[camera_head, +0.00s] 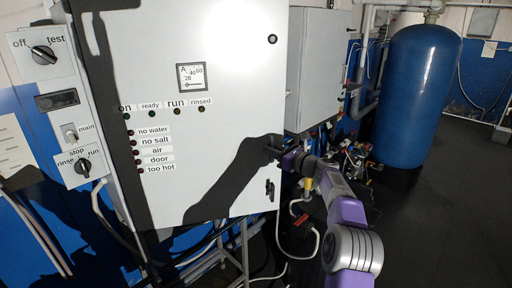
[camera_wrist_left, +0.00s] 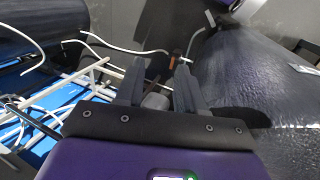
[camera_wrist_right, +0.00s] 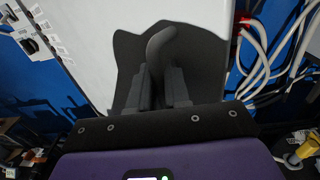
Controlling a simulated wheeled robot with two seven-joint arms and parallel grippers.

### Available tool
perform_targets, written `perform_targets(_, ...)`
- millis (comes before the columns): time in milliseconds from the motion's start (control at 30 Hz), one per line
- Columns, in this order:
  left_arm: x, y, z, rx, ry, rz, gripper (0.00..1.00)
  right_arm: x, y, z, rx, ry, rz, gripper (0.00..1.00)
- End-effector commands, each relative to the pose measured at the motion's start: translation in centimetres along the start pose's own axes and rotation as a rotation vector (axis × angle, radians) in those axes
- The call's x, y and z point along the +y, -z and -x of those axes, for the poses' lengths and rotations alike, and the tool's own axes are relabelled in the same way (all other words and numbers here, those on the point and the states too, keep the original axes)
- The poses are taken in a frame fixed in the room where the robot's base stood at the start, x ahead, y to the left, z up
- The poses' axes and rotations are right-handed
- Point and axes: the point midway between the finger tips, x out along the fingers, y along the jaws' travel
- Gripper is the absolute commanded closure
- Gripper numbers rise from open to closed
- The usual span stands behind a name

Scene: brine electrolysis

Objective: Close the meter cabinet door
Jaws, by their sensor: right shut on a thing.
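The meter cabinet door (camera_head: 225,110) is a large light grey panel with a small ammeter (camera_head: 191,77), labels and indicator lamps. Whether the door is fully flush with its cabinet cannot be told. My right gripper (camera_head: 276,150) is at the door's right edge. In the right wrist view, my right gripper (camera_wrist_right: 163,85) is shut on a dark curved handle (camera_wrist_right: 160,45) in front of the pale door (camera_wrist_right: 195,18). A dark shadow of my arm lies on the door. My left gripper (camera_wrist_left: 158,78) shows only in its wrist view, with fingers apart and nothing clearly between them.
A second grey cabinet (camera_head: 318,65) stands right of the door. A blue tank (camera_head: 418,95) stands farther right on open dark floor (camera_head: 450,200). A switch panel (camera_head: 70,100) is at left. White hoses (camera_head: 305,240) hang below the cabinet.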

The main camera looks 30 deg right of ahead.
Motion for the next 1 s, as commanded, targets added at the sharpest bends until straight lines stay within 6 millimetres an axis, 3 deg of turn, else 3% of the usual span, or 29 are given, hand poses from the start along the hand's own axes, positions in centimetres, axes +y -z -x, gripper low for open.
perform_targets(33,0.1,0.0,0.3,-0.001,0.000,0.000,0.62,-1.4,-0.6,0.6,-0.008,0.046,-0.007,1.00)
perform_targets(100,0.2,-0.1,0.5,-0.001,0.000,0.000,0.62,-1.8,-0.6,1.1,-0.008,0.047,-0.007,1.00)
perform_targets(567,0.2,-0.1,0.5,-0.001,0.000,0.000,0.62,-2.1,-0.7,1.6,-0.009,0.045,-0.007,1.00)
perform_targets(600,0.2,-0.1,0.5,-0.001,0.000,0.000,0.62,-2.0,-0.7,1.5,-0.009,0.044,-0.007,0.78)
perform_targets(667,0.2,-0.1,0.5,-0.001,0.000,0.000,0.62,-2.0,-0.7,1.5,-0.009,0.044,-0.007,0.69)
perform_targets(1000,0.2,-0.1,0.5,-0.001,0.000,0.000,0.62,-2.1,-0.7,1.6,-0.009,0.045,-0.005,0.68)
